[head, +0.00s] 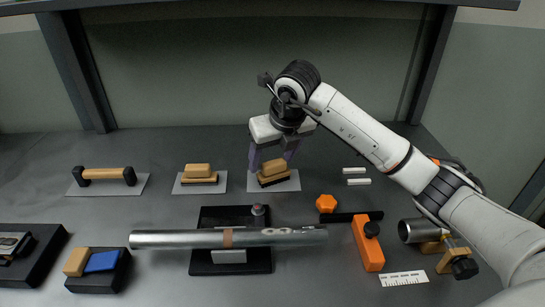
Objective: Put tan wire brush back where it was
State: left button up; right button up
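A tan wire brush (273,170) with a dark underside sits slightly askew on a light grey mat (292,184) near the middle. A similar tan brush (198,171) sits on the grey mat (221,182) to its left. I cannot tell the bristle type of either. My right gripper (273,160) reaches in from the right, pointing down at the right-hand brush. Its purple fingers are spread apart, one toward each side of the brush, slightly behind it. I see a gap between fingers and handle. My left gripper is not in view.
A metal pipe (170,239) lies across a black stand (230,262) in front. A wooden-handled tool (105,173) is at left. Tan and blue blocks sit in a black tray (98,281). An orange clamp (368,245) and a metal cup (410,231) are at right.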

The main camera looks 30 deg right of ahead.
jog(key=v, duration=1.2)
jog(key=shift+p, duration=0.3)
jog(key=shift+r, duration=0.15)
